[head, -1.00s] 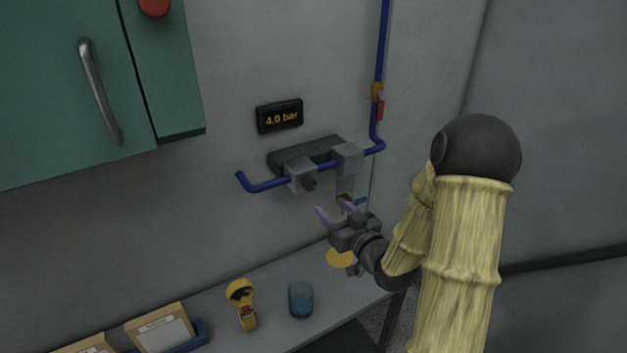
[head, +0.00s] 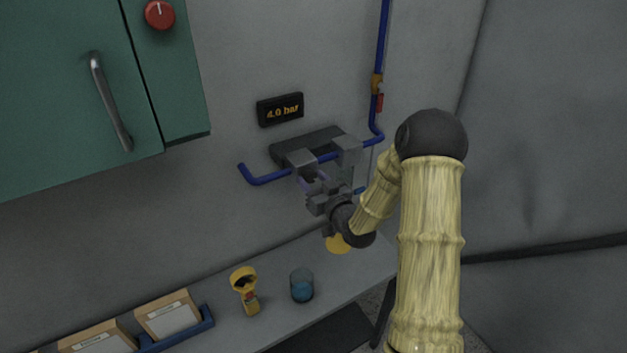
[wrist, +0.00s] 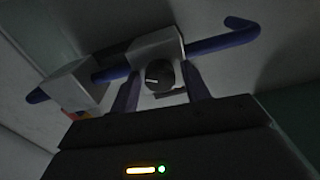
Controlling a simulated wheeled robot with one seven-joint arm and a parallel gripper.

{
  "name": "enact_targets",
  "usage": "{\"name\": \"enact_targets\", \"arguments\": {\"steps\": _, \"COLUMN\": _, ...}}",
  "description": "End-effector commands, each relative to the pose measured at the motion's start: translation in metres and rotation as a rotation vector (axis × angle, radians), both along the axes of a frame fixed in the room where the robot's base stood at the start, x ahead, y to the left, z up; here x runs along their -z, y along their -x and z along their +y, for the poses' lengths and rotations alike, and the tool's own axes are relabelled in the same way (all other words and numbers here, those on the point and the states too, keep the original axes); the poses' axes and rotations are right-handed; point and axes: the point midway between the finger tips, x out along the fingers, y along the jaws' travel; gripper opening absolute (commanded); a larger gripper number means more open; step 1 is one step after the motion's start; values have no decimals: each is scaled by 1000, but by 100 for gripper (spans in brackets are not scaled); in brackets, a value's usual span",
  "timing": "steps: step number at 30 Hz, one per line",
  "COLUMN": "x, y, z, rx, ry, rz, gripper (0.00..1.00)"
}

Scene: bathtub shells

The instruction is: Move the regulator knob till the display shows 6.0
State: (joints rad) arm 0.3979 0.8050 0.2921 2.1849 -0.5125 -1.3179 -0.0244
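The display (head: 281,110) on the wall reads 4.0 bar. Below it, the regulator is a grey block (head: 301,160) on the blue pipe. Its dark round knob (wrist: 158,76), with a pale pointer mark, shows in the wrist view; in the head view my gripper hides it. My gripper (head: 313,181) is at the regulator, pointing at the wall. In the wrist view its two purple fingers (wrist: 160,88) are apart, one on each side of the knob. A gap seems to show between knob and fingers; I cannot tell whether either touches.
A second grey block (head: 347,150) sits on the pipe to the right. The blue pipe (head: 270,179) runs close around my gripper. A shelf (head: 350,271) below holds a yellow handheld device (head: 245,291), a blue cup (head: 302,286) and boxes (head: 168,315). A green cabinet (head: 75,90) hangs at left.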

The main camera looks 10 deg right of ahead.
Motion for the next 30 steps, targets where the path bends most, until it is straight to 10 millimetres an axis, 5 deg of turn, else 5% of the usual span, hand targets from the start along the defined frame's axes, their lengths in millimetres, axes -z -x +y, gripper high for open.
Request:
{"name": "enact_targets", "arguments": {"steps": 6, "x": 0, "y": 0, "z": 0, "rx": 0, "ry": 0, "rz": 0, "gripper": 9}}
{"name": "enact_targets", "arguments": {"steps": 17, "x": 1, "y": 0, "z": 0, "rx": 0, "ry": -43, "rz": 13, "gripper": 9}}
{"name": "enact_targets", "arguments": {"steps": 30, "x": 2, "y": 1, "z": 0, "rx": 0, "ry": -307, "rz": 99, "gripper": 9}}
